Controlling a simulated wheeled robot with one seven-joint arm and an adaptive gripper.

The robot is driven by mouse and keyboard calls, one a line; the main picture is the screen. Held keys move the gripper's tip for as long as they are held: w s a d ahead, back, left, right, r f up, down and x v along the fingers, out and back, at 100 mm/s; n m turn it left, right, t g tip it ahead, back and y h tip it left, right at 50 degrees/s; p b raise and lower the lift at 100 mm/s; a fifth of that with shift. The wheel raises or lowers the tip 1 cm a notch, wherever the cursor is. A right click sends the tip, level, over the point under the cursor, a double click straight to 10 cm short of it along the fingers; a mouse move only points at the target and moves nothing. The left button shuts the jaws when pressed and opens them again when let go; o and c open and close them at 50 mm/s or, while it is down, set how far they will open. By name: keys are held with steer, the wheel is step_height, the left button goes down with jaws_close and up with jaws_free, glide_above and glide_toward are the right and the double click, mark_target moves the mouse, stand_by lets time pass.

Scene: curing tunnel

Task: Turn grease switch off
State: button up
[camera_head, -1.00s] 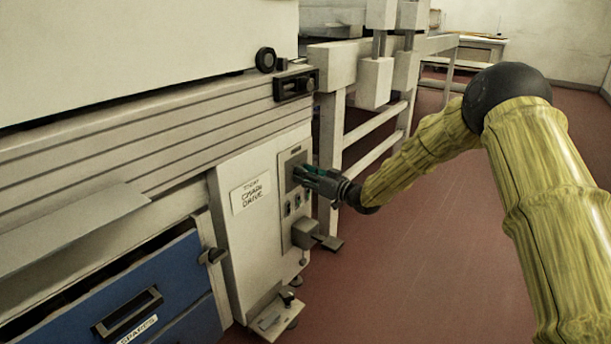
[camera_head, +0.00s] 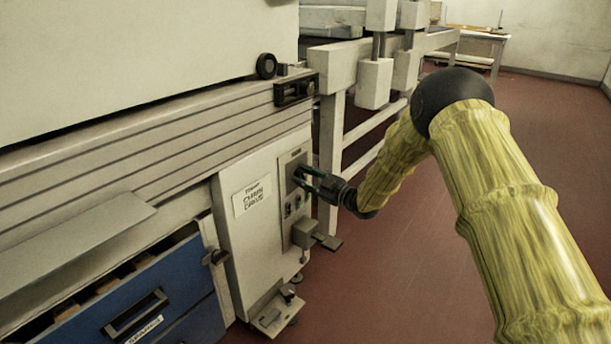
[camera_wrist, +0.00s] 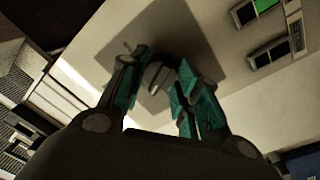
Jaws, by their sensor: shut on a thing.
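The chain drive cabinet carries an upright control panel (camera_head: 287,212) on its pale front. My gripper (camera_head: 302,180) is at the upper part of this panel, reaching in from the right. In the wrist view, a small rounded grey switch knob (camera_wrist: 156,76) sits between the green-padded fingers of my gripper (camera_wrist: 160,78), which are shut on it. The knob stands out from a dark square area on the pale panel. Its marking and exact turn angle cannot be read. In the head view the fingers hide the knob.
Small rocker switches (camera_wrist: 270,52), one lit green (camera_wrist: 265,5), sit beside the knob. A grey box with a pedal-like plate (camera_head: 306,234) juts out below the panel. A blue drawer (camera_head: 170,293) stands partly open at left. Red floor (camera_head: 400,270) is clear at right.

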steer(key=n, duration=0.5)
steer(key=shift+f+n, duration=0.15)
steer(key=shift+n, duration=0.25)
steer(key=shift+n+y, duration=0.3)
steer(key=shift+n, duration=1.2)
steer(key=o, duration=1)
steer(key=shift+d, duration=0.15)
steer(key=v, duration=1.1)
steer(key=shift+s+d, duration=0.15)
steer(key=shift+d, duration=0.25)
